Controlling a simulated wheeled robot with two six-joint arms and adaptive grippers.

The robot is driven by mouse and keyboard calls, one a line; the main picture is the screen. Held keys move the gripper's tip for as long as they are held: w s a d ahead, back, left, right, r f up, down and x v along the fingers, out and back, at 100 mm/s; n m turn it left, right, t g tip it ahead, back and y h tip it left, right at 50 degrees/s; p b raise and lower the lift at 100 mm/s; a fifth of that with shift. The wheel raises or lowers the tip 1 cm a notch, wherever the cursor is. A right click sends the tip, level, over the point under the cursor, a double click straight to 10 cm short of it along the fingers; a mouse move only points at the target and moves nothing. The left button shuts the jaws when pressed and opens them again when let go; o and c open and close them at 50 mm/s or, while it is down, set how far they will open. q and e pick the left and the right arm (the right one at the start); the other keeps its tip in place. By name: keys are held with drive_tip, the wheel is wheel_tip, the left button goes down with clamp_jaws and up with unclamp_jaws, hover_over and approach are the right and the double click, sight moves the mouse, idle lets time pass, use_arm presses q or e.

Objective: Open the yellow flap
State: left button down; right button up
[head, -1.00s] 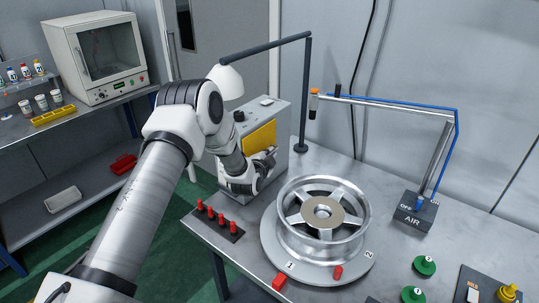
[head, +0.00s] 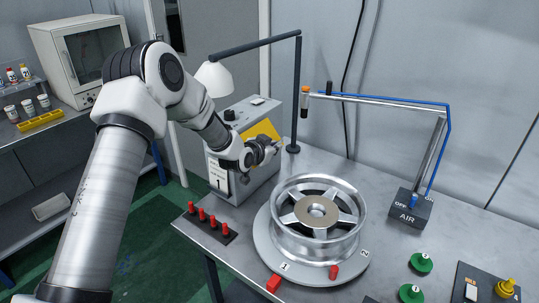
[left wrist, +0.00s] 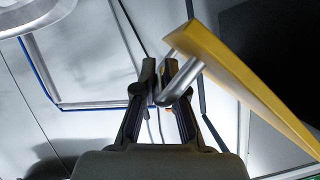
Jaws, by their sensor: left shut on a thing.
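The yellow flap (head: 262,129) is on the front of a grey box (head: 236,180) on the bench. It is tilted outward, partly open. In the left wrist view the flap (left wrist: 245,80) slants across the right side, with a dark opening behind it. My left gripper (head: 271,150) is shut on the flap's silver handle (left wrist: 182,82), which shows between its fingertips (left wrist: 160,68). In the head view the gripper and wrist cover the flap's lower part and some of the box front. My right gripper is not in view.
A wheel rim (head: 318,218) stands on a round plate right of the box. Several red pegs (head: 208,219) sit in front. A lamp (head: 214,78) hangs above the box on a dark post. An air stand (head: 409,207) is at the right.

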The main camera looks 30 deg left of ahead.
use_arm(q)
drive_tip(key=shift+d+r+n+h+b, duration=0.2)
drive_tip(key=shift+r+n, duration=0.1)
drive_tip(key=shift+r, duration=0.1)
drive_tip(key=shift+d+r+n+h+b, duration=0.1)
drive_tip(key=shift+r+n+h, duration=0.1)
drive_tip(key=shift+r+n, duration=0.15)
drive_tip(key=shift+d+r, duration=0.2)
drive_tip(key=shift+r, duration=1.9)
drive_tip(key=c, duration=1.5)
unclamp_jaws()
drive_tip(key=shift+f, duration=0.1)
